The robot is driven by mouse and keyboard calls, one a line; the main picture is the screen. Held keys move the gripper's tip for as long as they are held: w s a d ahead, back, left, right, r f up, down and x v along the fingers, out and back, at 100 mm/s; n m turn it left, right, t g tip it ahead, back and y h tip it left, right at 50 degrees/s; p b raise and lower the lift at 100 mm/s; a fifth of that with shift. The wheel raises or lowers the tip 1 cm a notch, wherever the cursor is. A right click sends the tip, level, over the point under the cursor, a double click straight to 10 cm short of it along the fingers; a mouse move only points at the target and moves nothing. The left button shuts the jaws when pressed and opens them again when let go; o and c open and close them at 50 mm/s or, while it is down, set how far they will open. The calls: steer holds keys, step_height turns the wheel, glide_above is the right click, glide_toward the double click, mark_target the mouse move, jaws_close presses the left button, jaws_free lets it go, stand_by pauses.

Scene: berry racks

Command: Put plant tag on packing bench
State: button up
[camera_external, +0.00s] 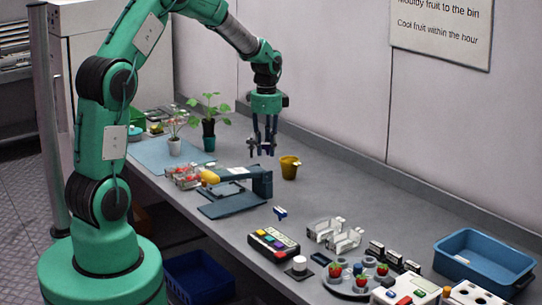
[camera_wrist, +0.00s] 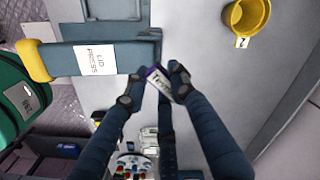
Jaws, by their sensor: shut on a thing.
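My gripper (camera_external: 262,149) is above the grey bench (camera_external: 220,226), its fingers pointing down. In the wrist view my gripper (camera_wrist: 163,84) is shut on the plant tag (camera_wrist: 158,80), a small white tag with dark lettering and a purple edge. The tag is held between the fingertips and is partly covered by them. In the external view it is too small to make out clearly. The tag is apart from the bench top.
A blue lid press (camera_external: 256,182) stands below and left of my gripper; it also shows in the wrist view (camera_wrist: 120,58). A yellow pot (camera_external: 289,168) is close on the right. Potted plants (camera_external: 208,130) stand behind. A blue bin (camera_external: 484,260) is at front right.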

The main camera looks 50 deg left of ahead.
steer(key=s+a+n, duration=0.9)
steer(key=s+a, duration=1.9)
steer(key=a, duration=0.1)
step_height(320, 180, down, 10)
steer(key=shift+s+r, duration=0.15)
steer(key=shift+s, duration=0.05)
steer(key=w+a, duration=0.3)
steer(key=a, duration=0.1)
steer(key=w+a+f+b, duration=0.1)
steer(key=w+a, duration=0.2)
steer(key=a, duration=0.1)
steer(key=w+a+b, duration=0.1)
steer(key=w+a, duration=0.3)
steer(key=shift+a+f, duration=0.2)
steer(key=shift+a, duration=0.05)
steer(key=shift+f+b, duration=0.7)
steer(key=shift+f, duration=1.1)
